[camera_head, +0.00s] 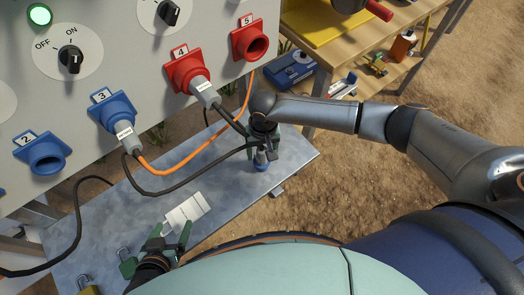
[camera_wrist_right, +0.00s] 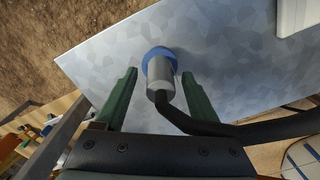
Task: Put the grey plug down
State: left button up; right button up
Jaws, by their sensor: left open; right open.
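The grey plug (camera_wrist_right: 160,75) has a blue collar and a black cable from its back end. It is on the grey metal shelf (camera_wrist_right: 225,50), collar end against the surface as far as I can tell. In the head view its blue collar (camera_head: 261,167) shows below my right gripper (camera_head: 264,152). My right gripper also shows in the right wrist view (camera_wrist_right: 158,78). Its green fingers are open, one on each side of the plug, with visible gaps. My left gripper (camera_head: 171,238) is open and empty near the shelf's front edge, by a white card stack (camera_head: 187,211).
A panel (camera_head: 110,60) above the shelf has red and blue sockets, two with grey plugs in them. Orange and black cables hang across the shelf. Padlocks (camera_head: 88,286) lie at the front left. A wooden workbench (camera_head: 415,45) stands at the right.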

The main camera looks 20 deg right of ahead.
pick_arm(q)
jog(key=shift+a+r+p, duration=0.25)
jog(key=shift+r+p, duration=0.7)
jog(key=shift+p, duration=0.05)
pick_arm(e)
notch_tip(320, 180, up, 12)
jog(key=shift+d+f, duration=0.1)
jog(key=shift+f, duration=0.15)
jog(key=shift+s+a, duration=0.1)
jog(key=shift+a, duration=0.2)
pick_arm(q)
jog(key=shift+s, duration=0.1)
pick_arm(e)
jog(key=s+a+f+n+t+y, duration=0.2)
jog(key=s+a+f+t+y, duration=0.2)
jog(key=a+f+y, duration=0.4)
jog(key=s+d+f+n+t+h, duration=0.1)
jog(key=s+d+f+t+h, duration=0.1)
jog(key=d, duration=0.4)
jog(key=s+d+f+t+h, duration=0.1)
jog(key=s+d+t+h, duration=0.2)
jog(key=s+d, duration=0.4)
jog(key=shift+s+f+n+h, duration=0.25)
jog(key=shift+f+n+h, duration=0.1)
jog(key=shift+n+h, duration=0.05)
jog(key=shift+c, duration=0.3)
